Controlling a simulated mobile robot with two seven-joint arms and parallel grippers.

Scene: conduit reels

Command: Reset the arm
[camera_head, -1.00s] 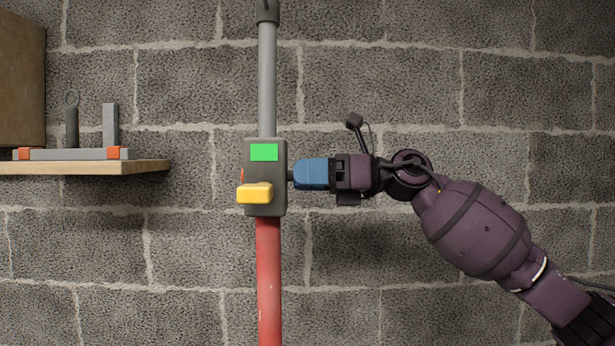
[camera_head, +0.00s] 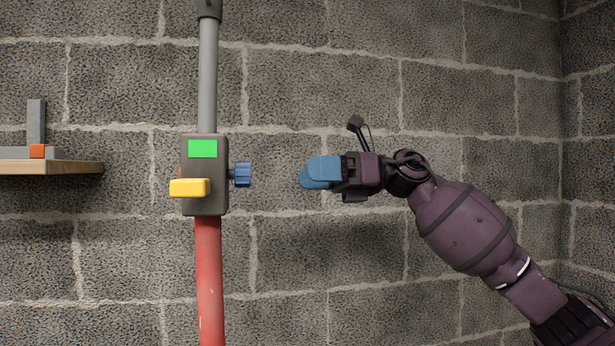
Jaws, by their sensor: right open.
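My right arm comes in from the lower right. My right gripper (camera_head: 306,178), with blue fingers, points left in front of the block wall. It is open and empty. It is apart from the dark grey box (camera_head: 205,205) to its left. That box has a green panel (camera_head: 203,149), a yellow lever (camera_head: 190,188) pointing left, and a blue knob (camera_head: 242,174) on its right side. A clear gap lies between the knob and my fingertips. My left gripper is not in view.
A grey pipe (camera_head: 208,75) runs up from the box and a red conduit (camera_head: 209,280) runs down from it. A wooden shelf (camera_head: 60,168) with a grey and orange fixture (camera_head: 36,125) is at the left. The wall space below my right gripper is free.

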